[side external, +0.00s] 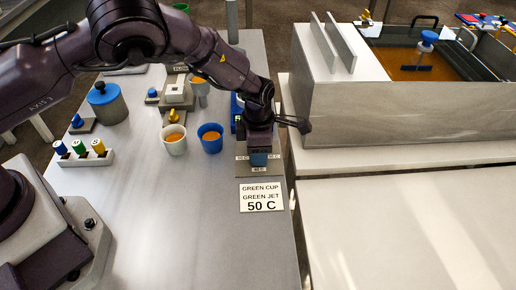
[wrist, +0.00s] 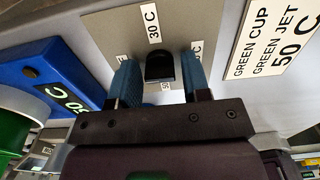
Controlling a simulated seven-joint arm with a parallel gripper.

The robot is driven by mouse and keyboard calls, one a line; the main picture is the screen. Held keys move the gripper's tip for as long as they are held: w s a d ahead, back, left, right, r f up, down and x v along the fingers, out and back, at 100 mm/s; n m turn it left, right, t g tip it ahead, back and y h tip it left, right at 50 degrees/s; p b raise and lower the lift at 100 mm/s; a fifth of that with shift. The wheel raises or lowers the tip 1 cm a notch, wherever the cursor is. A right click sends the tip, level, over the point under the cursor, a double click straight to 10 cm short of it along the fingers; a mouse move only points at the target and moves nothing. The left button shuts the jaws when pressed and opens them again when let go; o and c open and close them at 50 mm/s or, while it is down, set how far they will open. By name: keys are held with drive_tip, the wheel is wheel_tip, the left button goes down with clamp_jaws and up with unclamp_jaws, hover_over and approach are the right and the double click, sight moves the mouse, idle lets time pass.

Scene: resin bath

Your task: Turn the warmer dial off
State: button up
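The warmer dial shows in the wrist view as a black knob (wrist: 160,67) on a grey plate (wrist: 100,30). Labels surround it; one reads 30 C, and the others are partly covered by my fingers and the knob. My gripper (wrist: 159,75) has a blue-padded finger on each side of the knob, with a narrow gap showing on both sides, so it looks open around it. In the side external view my gripper (side external: 259,157) is low over the dial plate (side external: 246,170) and hides the knob. I cannot tell which label the knob points to.
A sign (side external: 262,197) reading GREEN CUP, GREEN JET, 50 C lies in front of the plate. A blue cup (side external: 211,146) and a white cup (side external: 174,148) with orange contents stand to the left. A large grey bath (side external: 390,115) is to the right.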

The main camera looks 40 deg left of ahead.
drive_tip(key=shift+o, duration=0.7)
wheel_tip(320, 180, up, 13)
